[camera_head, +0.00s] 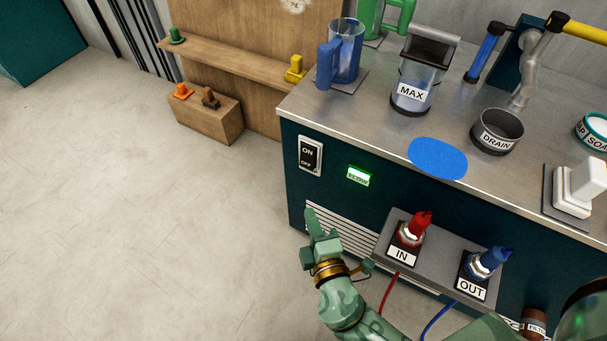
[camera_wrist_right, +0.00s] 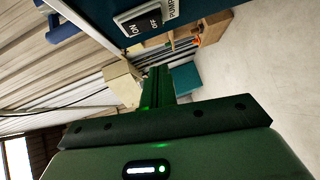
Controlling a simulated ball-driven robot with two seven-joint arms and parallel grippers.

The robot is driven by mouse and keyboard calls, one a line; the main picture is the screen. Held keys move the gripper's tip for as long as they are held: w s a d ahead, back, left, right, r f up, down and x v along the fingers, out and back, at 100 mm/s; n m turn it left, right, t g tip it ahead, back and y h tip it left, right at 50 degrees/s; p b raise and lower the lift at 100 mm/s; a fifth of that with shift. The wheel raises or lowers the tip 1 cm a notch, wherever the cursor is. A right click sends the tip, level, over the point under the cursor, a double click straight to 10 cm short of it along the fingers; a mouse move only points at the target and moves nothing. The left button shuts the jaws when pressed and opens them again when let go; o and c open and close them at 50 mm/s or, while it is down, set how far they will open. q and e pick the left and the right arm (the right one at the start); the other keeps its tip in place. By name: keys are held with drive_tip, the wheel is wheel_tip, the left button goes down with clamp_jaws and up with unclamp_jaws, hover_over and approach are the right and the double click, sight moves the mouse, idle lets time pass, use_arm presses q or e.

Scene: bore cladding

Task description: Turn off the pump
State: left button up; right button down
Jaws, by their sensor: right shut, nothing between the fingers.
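The pump switch (camera_head: 310,155) is a black rocker marked ON above and OFF below, in a white frame on the left part of the dark teal cabinet front. The switch also shows at the top of the right wrist view (camera_wrist_right: 141,21), beside a PUMP label. I cannot tell which side is pressed. A small green display (camera_head: 358,176) glows to the right of the switch. My right gripper (camera_head: 311,214) is shut and empty, below the switch and apart from it, in front of the vent slats. Its closed fingers show in the right wrist view (camera_wrist_right: 157,72). My left gripper is not in view.
A grey panel holds the red IN valve (camera_head: 412,230) and blue OUT valve (camera_head: 488,262), right of my right gripper, with hoses below. The metal counter (camera_head: 380,130) carries a blue jug (camera_head: 345,52), a MAX container (camera_head: 417,85) and a DRAIN cup (camera_head: 497,133). Floor at left is clear.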

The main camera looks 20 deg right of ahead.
drive_tip(key=shift+r, duration=0.15)
drive_tip(key=b, duration=0.1)
approach(303, 164)
drive_tip(key=w+a, duration=0.3)
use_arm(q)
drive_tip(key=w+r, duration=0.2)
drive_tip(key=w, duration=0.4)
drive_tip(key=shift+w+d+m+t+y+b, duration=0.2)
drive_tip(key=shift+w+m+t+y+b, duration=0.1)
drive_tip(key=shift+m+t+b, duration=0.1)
use_arm(e)
drive_tip(key=shift+w+d+f, duration=0.1)
drive_tip(key=shift+w+d, duration=0.65)
drive_tip(key=shift+d, duration=0.15)
drive_tip(key=shift+w+d+f, duration=0.15)
drive_tip(key=shift+w+d, duration=0.55)
drive_tip(key=shift+d, duration=0.2)
drive_tip(key=shift+d+f, duration=0.1)
